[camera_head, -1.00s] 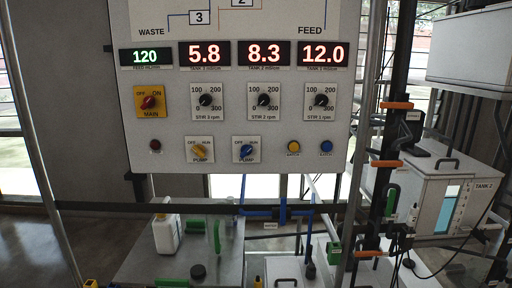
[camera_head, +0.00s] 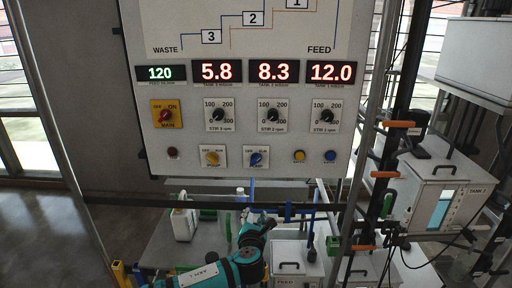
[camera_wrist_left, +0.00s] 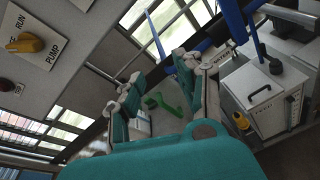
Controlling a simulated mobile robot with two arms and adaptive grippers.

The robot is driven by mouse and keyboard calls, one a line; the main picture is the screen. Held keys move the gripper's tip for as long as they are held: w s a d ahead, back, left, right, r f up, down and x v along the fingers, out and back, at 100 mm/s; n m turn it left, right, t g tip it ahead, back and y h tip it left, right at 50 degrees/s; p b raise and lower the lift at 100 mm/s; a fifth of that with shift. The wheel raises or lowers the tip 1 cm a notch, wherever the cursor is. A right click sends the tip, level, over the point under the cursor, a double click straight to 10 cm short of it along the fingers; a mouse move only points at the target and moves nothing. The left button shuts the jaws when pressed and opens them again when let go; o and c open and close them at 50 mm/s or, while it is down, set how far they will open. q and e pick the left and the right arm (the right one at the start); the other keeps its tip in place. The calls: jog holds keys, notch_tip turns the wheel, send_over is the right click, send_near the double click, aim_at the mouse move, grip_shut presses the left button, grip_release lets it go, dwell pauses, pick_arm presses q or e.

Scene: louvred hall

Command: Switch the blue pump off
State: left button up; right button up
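The blue pump knob (camera_head: 257,158) is a blue rotary switch on a white plate marked PUMP, low on the control panel (camera_head: 190,135). Its handle looks tilted, but its exact setting is too small to read. The yellow pump knob (camera_head: 212,157) sits left of it and shows large in the left wrist view (camera_wrist_left: 27,43). My left gripper (camera_head: 252,228) is below the panel and apart from the knobs. In the left wrist view its two fingers (camera_wrist_left: 160,68) stand apart with nothing between them. The blue knob is not seen there. My right gripper is not in view.
A red main switch (camera_head: 166,115), three stir dials and yellow and blue buttons (camera_head: 299,156) share the panel. A grey rail (camera_head: 130,201) crosses below. A white jug (camera_head: 184,222) and tanks stand behind and below. Upright posts flank the panel.

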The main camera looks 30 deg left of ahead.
aim_at(256, 162)
pick_arm(q)
notch_tip(256, 162, up, 14)
jog(key=m+t+y+p, duration=0.2)
jog(key=m, duration=0.2)
jog(key=x, duration=0.6)
jog(key=shift+w+f, duration=0.3)
jog(key=b+x, duration=0.2)
jog(key=shift+f+b, duration=0.25)
jog(key=shift+b, duration=0.05)
jog(key=shift+w+r+h+p, duration=0.2)
jog(key=shift+r+h+p, duration=0.1)
jog(key=shift+h, duration=0.1)
jog(key=shift+a+p, duration=0.1)
jog(key=shift+p, duration=0.4)
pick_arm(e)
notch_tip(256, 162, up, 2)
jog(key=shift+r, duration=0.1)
pick_arm(q)
jog(key=shift+c, duration=0.4)
jog(key=shift+f, duration=0.1)
grip_shut()
